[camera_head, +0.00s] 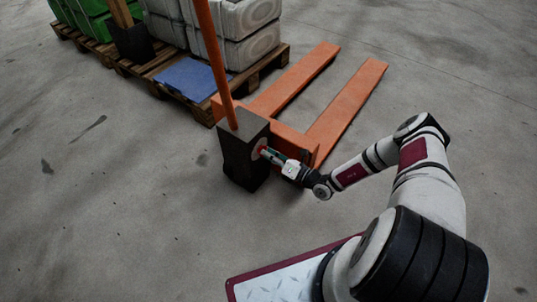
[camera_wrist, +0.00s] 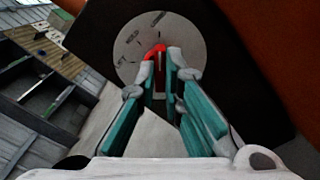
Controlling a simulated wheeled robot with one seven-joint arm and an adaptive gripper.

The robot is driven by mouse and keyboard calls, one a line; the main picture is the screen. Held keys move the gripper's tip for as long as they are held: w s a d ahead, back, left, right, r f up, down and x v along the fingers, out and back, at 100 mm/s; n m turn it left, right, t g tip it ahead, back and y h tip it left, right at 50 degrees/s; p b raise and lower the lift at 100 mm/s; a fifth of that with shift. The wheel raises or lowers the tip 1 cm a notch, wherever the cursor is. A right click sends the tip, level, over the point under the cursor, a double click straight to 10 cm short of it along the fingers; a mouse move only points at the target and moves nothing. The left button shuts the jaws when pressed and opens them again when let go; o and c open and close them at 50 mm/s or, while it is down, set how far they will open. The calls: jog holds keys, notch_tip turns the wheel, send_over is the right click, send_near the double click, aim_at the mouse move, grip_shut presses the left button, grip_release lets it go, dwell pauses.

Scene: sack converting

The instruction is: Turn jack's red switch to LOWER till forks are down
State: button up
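The orange pallet jack (camera_head: 290,130) stands mid-view with its forks (camera_head: 345,105) pointing to the back right. The forks are low, but whether they touch the floor is not clear. The jack's dark housing (camera_head: 240,158) carries a round grey dial (camera_wrist: 130,68), marked LIFT, HOLD and LOWER in the wrist view. The red switch (camera_wrist: 161,48) is on this dial. My gripper (camera_head: 267,153) is at the dial, its teal fingers on either side of the switch (camera_wrist: 162,65). Contact of both fingers is unclear, and they partly hide the switch and its pointing direction.
A wooden pallet (camera_head: 200,108) with wrapped white sacks (camera_head: 240,50), a blue sheet (camera_head: 192,78) and green sacks (camera_head: 95,18) stands behind and left of the jack. The jack's orange handle (camera_head: 213,55) rises from the housing. The floor in front and right is clear.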

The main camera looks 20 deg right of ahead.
jog(key=o, duration=0.4)
jog(key=shift+c, duration=0.2)
jog(key=shift+s, duration=0.1)
jog(key=v, duration=1.2)
